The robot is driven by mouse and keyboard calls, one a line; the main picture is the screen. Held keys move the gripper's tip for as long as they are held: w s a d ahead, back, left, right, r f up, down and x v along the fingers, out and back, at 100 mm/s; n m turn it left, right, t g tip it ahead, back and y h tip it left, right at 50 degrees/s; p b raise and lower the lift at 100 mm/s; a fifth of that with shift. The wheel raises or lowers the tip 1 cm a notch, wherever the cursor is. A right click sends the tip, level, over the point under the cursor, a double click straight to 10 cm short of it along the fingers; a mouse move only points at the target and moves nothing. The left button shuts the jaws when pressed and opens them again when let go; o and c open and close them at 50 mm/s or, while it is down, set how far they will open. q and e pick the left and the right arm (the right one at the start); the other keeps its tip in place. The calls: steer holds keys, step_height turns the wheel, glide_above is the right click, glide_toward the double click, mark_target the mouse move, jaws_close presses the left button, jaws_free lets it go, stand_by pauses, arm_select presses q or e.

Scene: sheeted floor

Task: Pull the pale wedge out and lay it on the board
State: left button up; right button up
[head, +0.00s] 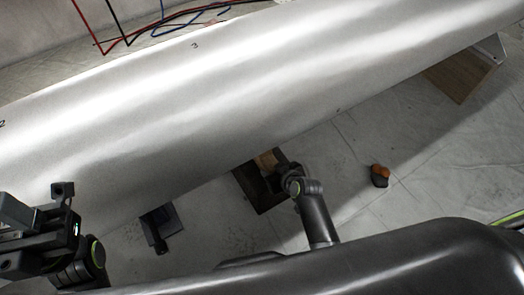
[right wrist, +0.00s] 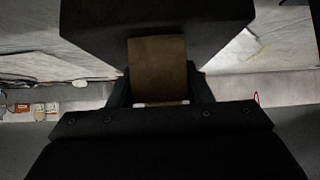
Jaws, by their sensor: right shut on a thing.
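The wedge (head: 267,158) is a small tan-brown piece at the underside of a big silver cylinder in the head view. In the right wrist view the wedge (right wrist: 157,68) stands between my fingers, its far end against a large dark block (right wrist: 150,25). My right gripper (head: 276,172) is shut on the wedge; its fingertips are partly hidden. My left gripper (head: 62,200) is at the left edge of the head view, far from the wedge; its jaw opening is unclear. A flat brown wooden piece (head: 460,78) lies partly under the cylinder at right; I cannot tell whether it is the board.
The silver cylinder (head: 200,105) crosses the whole head view and limits room above. A dark square piece (head: 163,222) lies at lower left. A small orange and black object (head: 380,175) is on the floor at right, with clear floor around it. Wires (head: 130,35) lie behind the cylinder.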

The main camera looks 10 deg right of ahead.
steer(key=shift+s+d+p, duration=0.3)
steer(key=shift+s+p, duration=0.05)
steer(key=shift+s, duration=0.45)
steer(key=shift+s+d+p, duration=0.25)
steer(key=shift+s+p, duration=0.05)
steer(key=shift+s, duration=0.45)
steer(key=shift+s, duration=0.1)
steer(key=s+d+p, duration=0.1)
steer(key=s+d, duration=0.3)
steer(key=s, duration=0.8)
steer(key=shift+d+r, duration=0.25)
steer(key=shift+r, duration=0.1)
steer(key=shift+s, duration=0.15)
stand_by(0.3)
